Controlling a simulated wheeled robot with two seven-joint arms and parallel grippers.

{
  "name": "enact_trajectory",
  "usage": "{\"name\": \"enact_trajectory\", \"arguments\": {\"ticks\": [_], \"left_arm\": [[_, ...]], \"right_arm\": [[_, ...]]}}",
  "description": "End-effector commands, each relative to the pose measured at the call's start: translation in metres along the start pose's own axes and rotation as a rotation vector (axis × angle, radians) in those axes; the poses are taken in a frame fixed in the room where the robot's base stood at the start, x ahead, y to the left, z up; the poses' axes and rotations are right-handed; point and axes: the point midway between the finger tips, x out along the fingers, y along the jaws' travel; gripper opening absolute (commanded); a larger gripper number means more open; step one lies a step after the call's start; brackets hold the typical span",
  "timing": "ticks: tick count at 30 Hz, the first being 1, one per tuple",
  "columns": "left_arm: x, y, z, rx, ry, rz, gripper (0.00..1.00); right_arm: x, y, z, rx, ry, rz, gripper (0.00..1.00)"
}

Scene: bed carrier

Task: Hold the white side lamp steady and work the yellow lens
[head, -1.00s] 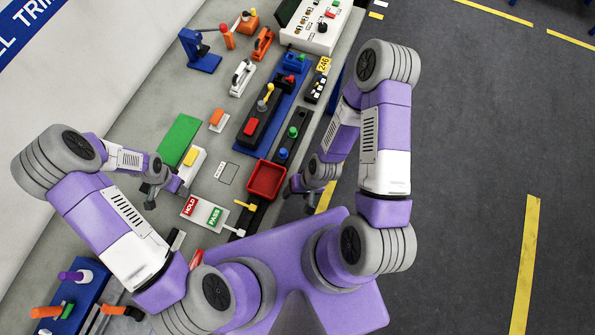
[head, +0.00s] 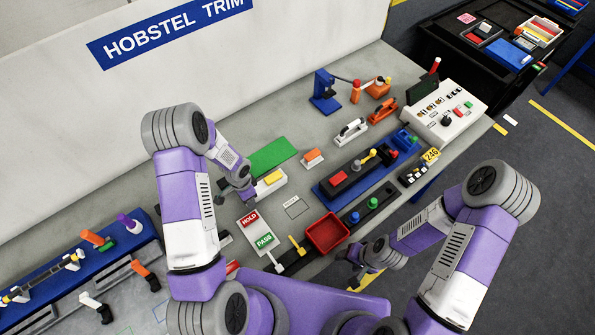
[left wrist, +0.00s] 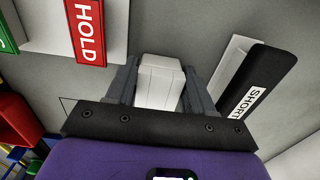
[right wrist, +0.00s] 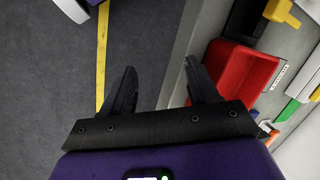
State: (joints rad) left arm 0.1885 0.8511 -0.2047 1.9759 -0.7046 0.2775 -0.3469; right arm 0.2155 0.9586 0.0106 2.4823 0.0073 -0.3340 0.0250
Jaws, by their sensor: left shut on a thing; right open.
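The white side lamp (head: 268,188) lies on the grey bench, with its yellow lens (head: 273,177) on top. My left gripper (head: 249,191) is shut on the lamp's near left end. In the left wrist view the white lamp body (left wrist: 160,82) sits between the two fingers, and the yellow lens does not show there. My right gripper (head: 354,256) is open and empty, off the bench's front edge beside the red tray. The right wrist view shows its spread fingers (right wrist: 160,90) above the floor and the bench edge.
The red tray (head: 340,231) stands at the front edge, between my right gripper and the lamp. A HOLD/PASS board (head: 257,230) lies in front of the lamp. A green pad (head: 272,155) lies behind it, and an orange-topped white block (head: 313,161) stands to the right.

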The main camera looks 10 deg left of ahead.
Motion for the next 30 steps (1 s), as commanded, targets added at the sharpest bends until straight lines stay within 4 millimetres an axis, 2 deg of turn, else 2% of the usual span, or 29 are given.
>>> {"name": "enact_trajectory", "arguments": {"ticks": [5, 8, 11, 14, 18, 24, 30], "left_arm": [[0.000, 0.000, 0.000, 0.000, 0.000, 0.000, 0.16], [0.000, 0.000, 0.000, 0.000, 0.000, 0.000, 0.16], [0.000, 0.000, 0.000, 0.000, 0.000, 0.000, 0.16], [0.000, 0.000, 0.000, 0.000, 0.000, 0.000, 0.16], [0.000, 0.000, 0.000, 0.000, 0.000, 0.000, 0.16], [0.000, 0.000, 0.000, 0.000, 0.000, 0.000, 0.16], [0.000, 0.000, 0.000, 0.000, 0.000, 0.000, 0.16]], "right_arm": [[-0.012, 0.012, -0.035, 0.124, 0.009, 0.076, 0.60], [-0.032, 0.015, -0.068, 0.267, 0.023, 0.122, 0.60], [-0.058, 0.007, -0.103, 0.429, 0.039, 0.136, 0.60], [-0.081, -0.019, -0.137, 0.555, 0.041, 0.118, 0.60], [-0.078, -0.071, -0.167, 0.574, 0.002, 0.109, 0.60], [-0.058, -0.151, -0.188, 0.519, -0.046, 0.128, 0.60], [-0.042, -0.231, -0.189, 0.480, -0.078, 0.167, 0.60]]}}
